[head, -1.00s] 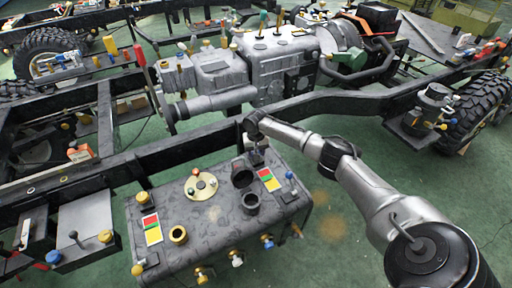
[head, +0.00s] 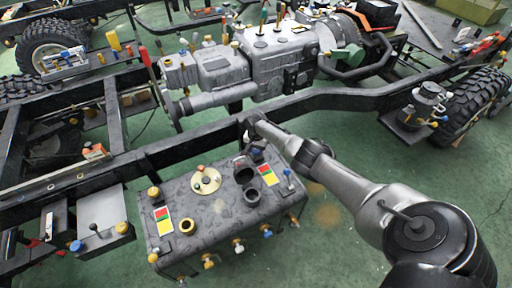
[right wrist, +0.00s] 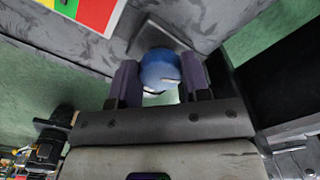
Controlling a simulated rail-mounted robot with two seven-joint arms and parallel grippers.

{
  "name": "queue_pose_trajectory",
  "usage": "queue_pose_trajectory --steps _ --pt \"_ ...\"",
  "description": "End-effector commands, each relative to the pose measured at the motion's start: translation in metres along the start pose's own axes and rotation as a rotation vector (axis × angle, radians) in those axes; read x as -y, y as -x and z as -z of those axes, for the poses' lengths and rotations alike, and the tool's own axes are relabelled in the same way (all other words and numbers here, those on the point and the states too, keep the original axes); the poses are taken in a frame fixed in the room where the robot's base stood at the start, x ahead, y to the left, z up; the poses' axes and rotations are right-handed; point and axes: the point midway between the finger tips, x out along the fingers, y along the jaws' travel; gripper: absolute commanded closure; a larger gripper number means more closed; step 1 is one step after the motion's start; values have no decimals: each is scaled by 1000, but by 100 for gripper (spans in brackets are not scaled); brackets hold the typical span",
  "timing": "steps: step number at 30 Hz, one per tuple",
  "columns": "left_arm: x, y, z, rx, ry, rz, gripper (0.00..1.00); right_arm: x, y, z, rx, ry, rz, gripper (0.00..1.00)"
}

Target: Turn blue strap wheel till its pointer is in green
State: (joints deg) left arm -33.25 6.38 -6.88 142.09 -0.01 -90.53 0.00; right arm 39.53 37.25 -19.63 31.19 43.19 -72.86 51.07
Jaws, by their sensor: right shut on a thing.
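My right gripper (right wrist: 160,85) is shut on the blue strap wheel (right wrist: 160,68), a rounded blue knob between its two fingers in the right wrist view. In the head view my right gripper (head: 254,153) is at the back edge of the dark tank (head: 215,212), and the wheel is hidden behind it. A red, green and yellow plate (head: 265,175) lies on the tank beside the gripper. Part of such a plate also shows at top left in the right wrist view (right wrist: 92,10). I cannot make out the wheel's pointer. My left gripper is not in view.
An open black filler neck (head: 252,195), a round cream dial (head: 206,181) and a second coloured plate (head: 162,220) are on the tank. A dark chassis rail (head: 190,152) runs close behind it.

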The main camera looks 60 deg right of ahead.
Motion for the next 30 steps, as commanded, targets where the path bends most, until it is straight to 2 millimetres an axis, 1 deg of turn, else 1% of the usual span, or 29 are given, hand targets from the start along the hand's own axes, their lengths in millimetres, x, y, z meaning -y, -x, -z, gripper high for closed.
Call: queue_pose_trajectory --steps 7,21,22,30 --pt "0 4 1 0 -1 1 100 0 0 0 0 -57 0 80" --pt "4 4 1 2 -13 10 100 0 0 1 -2 -67 0 80" --pt "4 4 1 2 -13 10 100 0 0 1 -2 -67 0 56" --pt "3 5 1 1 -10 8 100 0 0 0 -1 -67 0 31"
